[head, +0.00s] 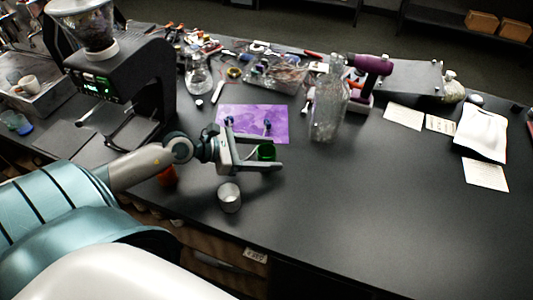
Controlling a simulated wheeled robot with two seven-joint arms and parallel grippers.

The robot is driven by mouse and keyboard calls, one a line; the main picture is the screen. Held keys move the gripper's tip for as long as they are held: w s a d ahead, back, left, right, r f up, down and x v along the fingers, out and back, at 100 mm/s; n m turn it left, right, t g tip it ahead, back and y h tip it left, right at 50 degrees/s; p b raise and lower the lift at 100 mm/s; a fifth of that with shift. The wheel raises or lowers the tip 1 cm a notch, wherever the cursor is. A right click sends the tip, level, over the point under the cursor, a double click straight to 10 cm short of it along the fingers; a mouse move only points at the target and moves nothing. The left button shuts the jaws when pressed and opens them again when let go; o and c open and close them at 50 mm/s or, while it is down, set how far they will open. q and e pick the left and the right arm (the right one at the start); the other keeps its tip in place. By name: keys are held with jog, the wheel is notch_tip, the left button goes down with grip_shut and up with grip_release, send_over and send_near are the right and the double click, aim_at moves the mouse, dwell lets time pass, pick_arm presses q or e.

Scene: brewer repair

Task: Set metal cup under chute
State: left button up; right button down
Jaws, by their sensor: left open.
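A small metal cup (230,198) stands on the black worktop near its front edge. The black coffee grinder (135,75) stands at the left, with a bean hopper on top and lit green displays. Its chute is on the front side and is hard to make out. My left gripper (281,156) is open, its two fingers pointing right, above and behind the metal cup and not touching it. A green object (266,152) shows between the fingers; whether they touch it cannot be told. My right gripper is not in view.
A purple mat (252,123) lies behind my gripper. A clear glass vessel (327,105) stands right of it. Tools and a parts tray (277,72) crowd the back. An orange-red object (167,177) is partly hidden by my left arm. The right front worktop is clear.

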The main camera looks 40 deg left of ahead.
aim_at(267, 145)
pick_arm(q)
jog(key=c, duration=1.2)
jog(key=shift+c, duration=0.2)
jog(key=shift+r, duration=0.15)
jog(key=shift+r, duration=0.6)
notch_tip(267, 145, up, 2)
jog(key=shift+r+b, duration=0.1)
jog(key=shift+b, duration=0.4)
jog(key=s+d+r+p, duration=0.2)
jog(key=d+r, duration=0.5)
jog(key=d, duration=0.4)
jog(key=shift+s+r, duration=0.25)
jog(key=shift+s, duration=0.65)
